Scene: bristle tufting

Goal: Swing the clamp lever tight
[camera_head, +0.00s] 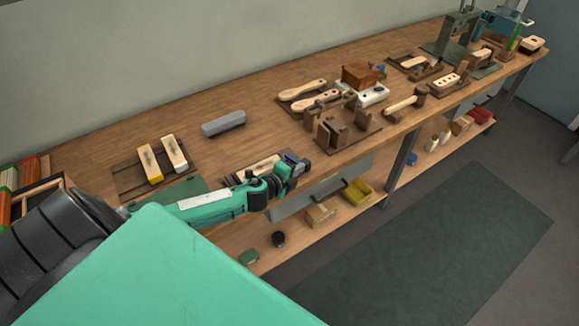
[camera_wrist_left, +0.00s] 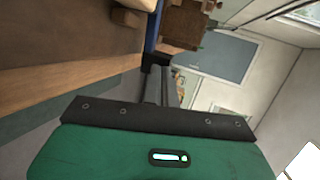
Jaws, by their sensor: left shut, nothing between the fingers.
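My left gripper (camera_head: 296,165) reaches over the front edge of the bench; it is shut and empty. Its dark fingers also show in the left wrist view (camera_wrist_left: 160,80). A pale wooden block (camera_head: 258,167) sits in a dark holder just left of the gripper, partly hidden by my arm. A small blue part (camera_head: 290,157) shows at the gripper's tip, and a blue strip (camera_wrist_left: 153,32) stands just beyond the fingers in the left wrist view. It may be the clamp lever; I cannot tell whether the fingers touch it. My right gripper is not in view.
A brown wooden fixture (camera_head: 345,135) stands right of the gripper on the bench (camera_head: 240,145). A grey block (camera_head: 223,123) and two pale blocks on a dark rack (camera_head: 125,180) lie to the left. A lower shelf (camera_head: 290,228) holds a yellow bin (camera_head: 357,192).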

